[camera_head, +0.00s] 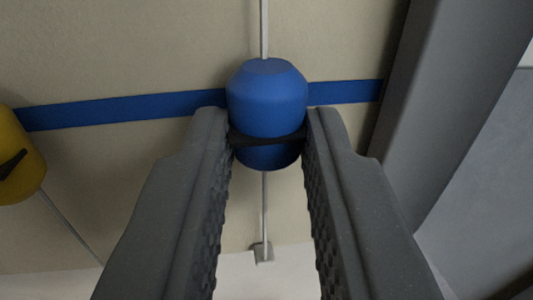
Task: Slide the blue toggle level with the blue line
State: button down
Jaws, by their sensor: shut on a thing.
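The blue toggle (266,98) is a rounded barrel with a dark band, threaded on a thin pale cord (264,200). My gripper (268,125) is shut on it, one finger on each side of its lower half. The blue line (130,109) runs across the beige panel behind and shows on both sides of the toggle. In this view the line meets the upper to middle part of the toggle. The part of the line directly behind the toggle is hidden.
A yellow toggle (18,160) with a black mark sits at the left edge on its own cord. A grey upright (430,80) stands close on the right. A small grey cord anchor (263,252) is below the blue toggle.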

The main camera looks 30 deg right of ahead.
jog(key=shift+f, duration=0.1)
jog(key=c, duration=1.3)
grip_release()
jog(key=shift+o, duration=0.2)
jog(key=b+v, duration=0.1)
jog(key=v, duration=1.2)
jog(key=shift+s+a, duration=0.25)
jog(key=shift+s, duration=0.05)
